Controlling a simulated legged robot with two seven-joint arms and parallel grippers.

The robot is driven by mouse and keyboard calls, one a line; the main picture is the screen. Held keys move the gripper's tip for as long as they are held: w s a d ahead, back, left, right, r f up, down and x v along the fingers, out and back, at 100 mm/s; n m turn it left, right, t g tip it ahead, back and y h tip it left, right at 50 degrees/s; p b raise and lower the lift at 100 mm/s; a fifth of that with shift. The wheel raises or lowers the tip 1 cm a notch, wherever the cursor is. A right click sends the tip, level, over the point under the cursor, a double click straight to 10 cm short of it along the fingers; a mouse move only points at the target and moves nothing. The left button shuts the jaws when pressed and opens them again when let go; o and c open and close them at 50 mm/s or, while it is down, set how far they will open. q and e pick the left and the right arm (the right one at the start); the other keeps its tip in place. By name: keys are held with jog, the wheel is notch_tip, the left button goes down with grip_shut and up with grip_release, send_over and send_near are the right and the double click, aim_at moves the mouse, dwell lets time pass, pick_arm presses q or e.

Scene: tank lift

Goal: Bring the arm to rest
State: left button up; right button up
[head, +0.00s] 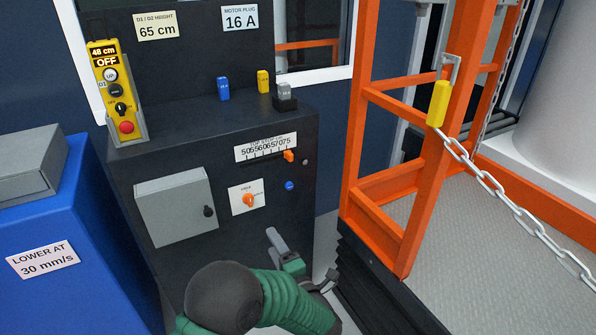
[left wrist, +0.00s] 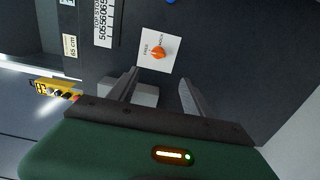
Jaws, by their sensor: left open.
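My left arm comes in at the bottom of the head view, green with a dark round joint. Its left gripper (head: 302,262) is open and empty in front of the lower part of the black cabinet (head: 130,190). In the left wrist view the two grey fingers of the left gripper (left wrist: 158,78) stand apart with nothing between them. Beyond them is an orange knob (left wrist: 158,53) on a white plate, apart from the fingers. The knob also shows in the head view (head: 249,200). My right gripper is in neither view.
A blue cabinet (head: 100,268) stands left. A yellow pendant (head: 113,92) reading 48 cm and OFF sits on the black cabinet. A grey box (head: 176,209) protrudes from its front.

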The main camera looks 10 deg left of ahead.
pick_arm(q)
jog(key=s+a+f+m+g+h+p, duration=0.1)
jog(key=s+a+f+m+g+h, duration=0.2)
jog(key=s+m, duration=0.55)
jog(key=s+a+f+m+g+h+p, duration=0.1)
jog(key=s+a+m+g+h, duration=0.1)
jog(key=s+m+g+h, duration=0.45)
jog(key=s+a+f+m+g+h+p, duration=0.1)
jog(key=s+a+f+m+g, duration=0.15)
jog(key=s+m, duration=0.85)
notch_tip(320, 180, up, 37)
jog(key=n+p, duration=0.1)
jog(key=p, duration=3.4)
jog(key=shift+s+p, duration=0.15)
jog(key=shift+p, duration=0.25)
